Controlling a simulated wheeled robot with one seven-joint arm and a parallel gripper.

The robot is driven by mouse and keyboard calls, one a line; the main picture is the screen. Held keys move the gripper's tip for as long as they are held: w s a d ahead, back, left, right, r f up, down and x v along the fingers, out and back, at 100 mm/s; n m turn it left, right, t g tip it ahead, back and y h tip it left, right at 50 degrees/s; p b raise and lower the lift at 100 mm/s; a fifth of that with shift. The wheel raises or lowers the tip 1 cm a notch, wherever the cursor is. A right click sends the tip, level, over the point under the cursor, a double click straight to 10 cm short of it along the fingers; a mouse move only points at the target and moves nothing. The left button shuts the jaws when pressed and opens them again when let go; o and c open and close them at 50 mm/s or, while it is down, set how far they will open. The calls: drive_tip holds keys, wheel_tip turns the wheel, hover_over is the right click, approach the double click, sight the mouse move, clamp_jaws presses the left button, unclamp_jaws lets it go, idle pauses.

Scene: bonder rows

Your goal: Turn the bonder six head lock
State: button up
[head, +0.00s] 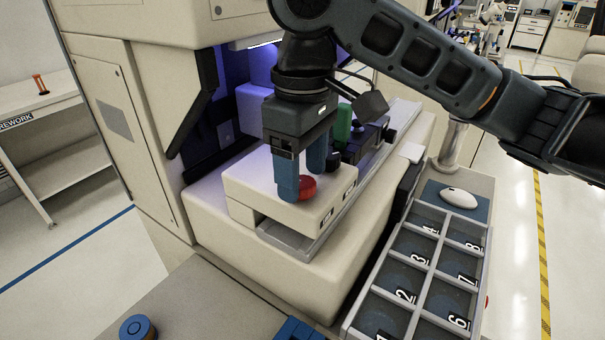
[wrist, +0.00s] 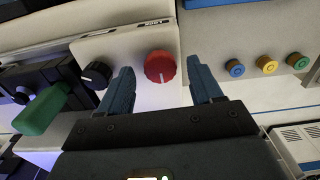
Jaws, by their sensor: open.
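The head lock looks to be the round red knob (wrist: 160,67) on top of a cream block (wrist: 104,45); the lettering beside it is too small to read. In the head view the red knob (head: 307,188) is partly hidden by a finger. My gripper (head: 303,175) is over the block, pointing down, with blue fingers. In the wrist view my gripper (wrist: 160,90) is open, one finger on each side of the red knob. I cannot tell whether either finger touches it. Nothing is held.
A black knob (wrist: 96,75) and a green handle (wrist: 42,110) are close beside the red knob. Blue, yellow and green buttons (wrist: 267,65) sit on a panel to the right. A numbered compartment tray (head: 447,262) and a white mouse (head: 460,198) are right of the machine.

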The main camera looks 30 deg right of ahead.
sight(302, 182)
wheel_tip(302, 182, up, 6)
drive_tip(key=shift+r, duration=0.25)
idle(0.5)
